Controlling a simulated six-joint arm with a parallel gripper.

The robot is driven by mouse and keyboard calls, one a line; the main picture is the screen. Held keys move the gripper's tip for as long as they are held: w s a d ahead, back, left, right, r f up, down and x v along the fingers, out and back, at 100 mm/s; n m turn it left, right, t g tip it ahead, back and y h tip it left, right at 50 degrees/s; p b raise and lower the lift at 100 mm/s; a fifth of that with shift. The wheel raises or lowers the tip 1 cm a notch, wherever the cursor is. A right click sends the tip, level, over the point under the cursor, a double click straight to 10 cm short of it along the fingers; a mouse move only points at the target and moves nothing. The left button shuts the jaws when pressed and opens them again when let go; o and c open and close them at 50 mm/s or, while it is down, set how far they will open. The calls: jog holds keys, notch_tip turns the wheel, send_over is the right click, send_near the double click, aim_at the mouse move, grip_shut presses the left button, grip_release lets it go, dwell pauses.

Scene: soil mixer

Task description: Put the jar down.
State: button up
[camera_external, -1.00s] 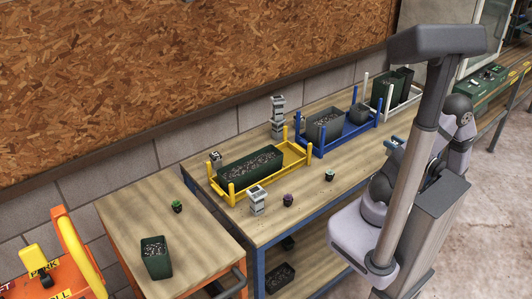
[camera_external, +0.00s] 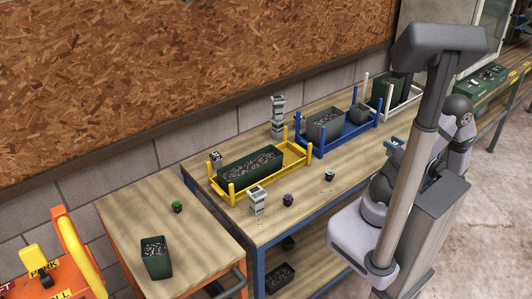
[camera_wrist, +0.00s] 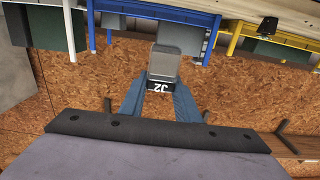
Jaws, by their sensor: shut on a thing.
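A grey jar (camera_wrist: 163,66) with a black label reading J2 is between the blue fingers of my gripper (camera_wrist: 160,94) in the wrist view. My gripper is shut on it. The jar looks upside down in this picture, with the chipboard wall behind it. In the external view my gripper (camera_external: 396,146) shows only as a small blue part beside my grey column, over the right part of the workbench. The held jar cannot be made out there.
The workbench (camera_external: 312,212) carries a yellow rack (camera_external: 298,160), a blue rack (camera_external: 350,135) and a white rack (camera_external: 412,98) with planters. A stack of grey jars (camera_external: 278,112) stands behind. Another jar (camera_external: 257,202) and small plants stand in front. Bare wood lies front right.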

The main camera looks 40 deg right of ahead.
jog(key=shift+f, duration=0.45)
jog(key=shift+r, duration=0.1)
jog(key=shift+w, duration=0.6)
jog(key=w+p, duration=0.1)
jog(key=w, duration=0.5)
jog(key=w+f+p, duration=0.1)
jog(key=w+p, duration=0.1)
jog(key=w, duration=0.4)
jog(key=w+p, duration=0.1)
jog(key=w, duration=0.5)
jog(key=shift+w+f, duration=0.3)
jog(key=shift+f, duration=0.6)
jog(key=shift+s, duration=0.1)
jog(key=shift+f+p, duration=0.45)
jog(key=shift+f, duration=1.05)
jog(key=shift+w+f+p, duration=0.2)
jog(key=shift+f+p, duration=0.15)
jog(key=shift+p, duration=0.15)
